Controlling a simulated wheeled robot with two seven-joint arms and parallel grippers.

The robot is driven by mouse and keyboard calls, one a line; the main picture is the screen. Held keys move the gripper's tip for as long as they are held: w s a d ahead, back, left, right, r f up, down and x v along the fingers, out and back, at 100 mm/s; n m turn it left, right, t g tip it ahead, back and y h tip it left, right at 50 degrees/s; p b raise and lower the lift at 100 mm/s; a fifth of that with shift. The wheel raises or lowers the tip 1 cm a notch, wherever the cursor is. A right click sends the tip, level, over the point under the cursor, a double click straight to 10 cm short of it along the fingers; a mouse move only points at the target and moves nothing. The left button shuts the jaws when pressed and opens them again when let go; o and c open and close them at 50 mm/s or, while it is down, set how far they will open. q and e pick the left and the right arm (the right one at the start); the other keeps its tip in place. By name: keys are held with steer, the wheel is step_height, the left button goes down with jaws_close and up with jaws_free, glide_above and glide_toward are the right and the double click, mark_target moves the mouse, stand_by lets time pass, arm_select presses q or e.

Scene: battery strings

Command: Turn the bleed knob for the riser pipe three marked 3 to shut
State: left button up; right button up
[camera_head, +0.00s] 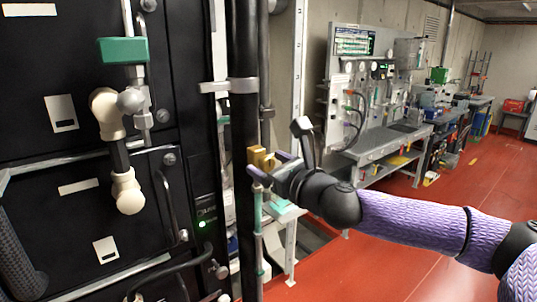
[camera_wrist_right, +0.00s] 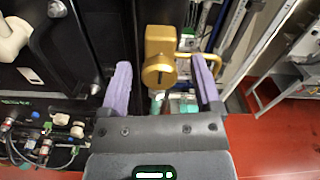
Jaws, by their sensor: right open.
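My right gripper (camera_head: 268,166) reaches in from the right beside a black vertical pipe (camera_head: 243,120). It is open, with its two purple fingers (camera_wrist_right: 160,68) spread apart. A brass-coloured fitting (camera_head: 262,157) shows at the fingertips. In the right wrist view the brass fitting (camera_wrist_right: 159,52) has a round, slotted face and lies between and just beyond the fingers. A thin brass loop shows beside the right-hand finger. I cannot tell whether a finger touches it. No mark 3 is readable, so I cannot tell which knob belongs to riser pipe three. My left gripper is not in view.
A black cabinet with a green-handled valve (camera_head: 123,50) and cream pipe elbows stands at left. A grey workbench (camera_head: 385,145) with a panel stands behind my right arm. Small hoses and valves (camera_wrist_right: 45,135) show at lower left in the wrist view. Red floor (camera_head: 400,260) is clear at right.

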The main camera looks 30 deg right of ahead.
steer(key=shift+w+a, duration=0.1)
steer(key=shift+w, duration=0.1)
jaws_close()
